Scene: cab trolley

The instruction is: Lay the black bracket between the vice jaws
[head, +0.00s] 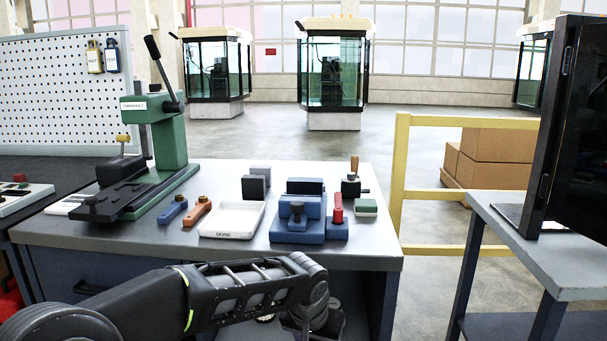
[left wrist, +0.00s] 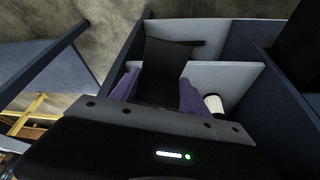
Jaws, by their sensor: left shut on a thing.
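The blue vice (head: 298,229) stands near the front edge of the grey worktop, right of the white tray. No bracket shows between its jaws in the head view. My left arm reaches in from the left in front of the worktop, and its hand (head: 316,318) is below the front edge, with the fingertips hidden. In the left wrist view my left gripper (left wrist: 157,88) has its purple fingers shut on a flat black piece (left wrist: 166,58), which looks like the black bracket. Dark blue walls and grey panels lie beyond it. My right gripper is in neither view.
A white tray (head: 232,220), a green press (head: 170,150), a blue-handled tool (head: 172,210), an orange-handled tool (head: 197,211) and a black block (head: 253,188) stand around the vice. A white ribbed cylinder (left wrist: 214,104) is close to the right finger. A yellow rail (head: 398,170) stands behind right.

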